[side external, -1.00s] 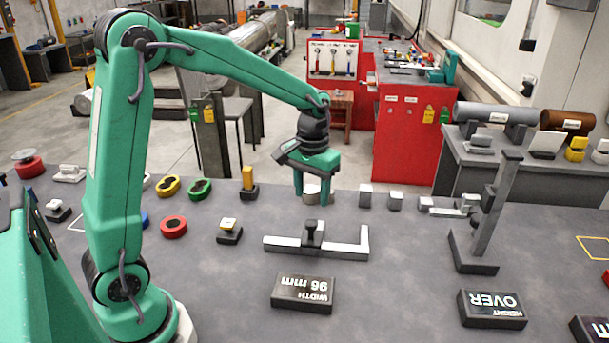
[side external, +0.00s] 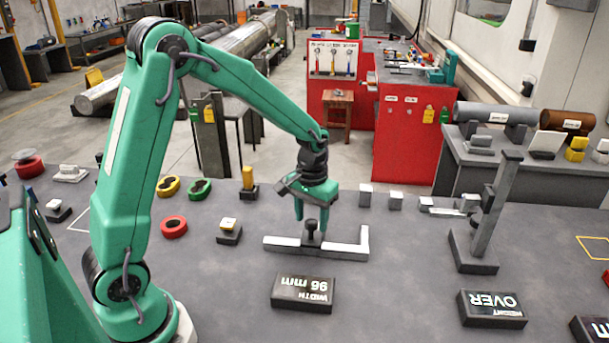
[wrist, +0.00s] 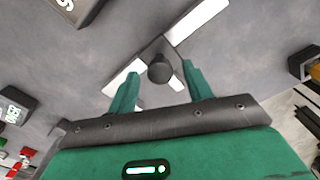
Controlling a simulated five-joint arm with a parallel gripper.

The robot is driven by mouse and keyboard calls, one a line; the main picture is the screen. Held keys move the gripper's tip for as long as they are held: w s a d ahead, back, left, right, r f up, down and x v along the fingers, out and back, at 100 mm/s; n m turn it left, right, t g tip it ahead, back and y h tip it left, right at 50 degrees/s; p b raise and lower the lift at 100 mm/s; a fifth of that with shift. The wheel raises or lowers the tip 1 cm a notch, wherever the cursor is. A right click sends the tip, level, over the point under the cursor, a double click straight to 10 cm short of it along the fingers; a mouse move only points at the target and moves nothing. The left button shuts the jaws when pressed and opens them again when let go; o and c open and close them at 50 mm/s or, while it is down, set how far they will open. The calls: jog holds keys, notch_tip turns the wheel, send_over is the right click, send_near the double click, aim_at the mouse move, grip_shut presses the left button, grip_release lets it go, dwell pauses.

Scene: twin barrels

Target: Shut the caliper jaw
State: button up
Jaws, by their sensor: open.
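The caliper (side external: 345,248) is a light bar lying on the table, with an upright end at its right. Its sliding jaw carries a dark round knob (side external: 311,226) near the middle of the bar. My gripper (side external: 311,212) is open above the knob, fingers pointing down. In the wrist view the knob (wrist: 160,70) sits just beyond and between the two finger tips, and I cannot tell whether they touch it. The display block (side external: 303,292) in front of the caliper reads WIDTH 96 mm.
A height gauge (side external: 483,215) stands to the right, with a block reading HEIGHT OVER (side external: 492,309) in front. Small grey blocks (side external: 396,201) sit behind the caliper. A red ring (side external: 174,227) and a yellow-topped piece (side external: 229,231) lie to the left. The table between is clear.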

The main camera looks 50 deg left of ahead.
jog(key=shift+f, duration=0.25)
jog(key=c, duration=0.9)
jog(key=shift+w+d+r, duration=0.1)
jog(key=shift+w+d, duration=3.4)
jog(key=shift+w, duration=0.05)
jog(key=o, duration=0.9)
jog(key=shift+s, duration=0.1)
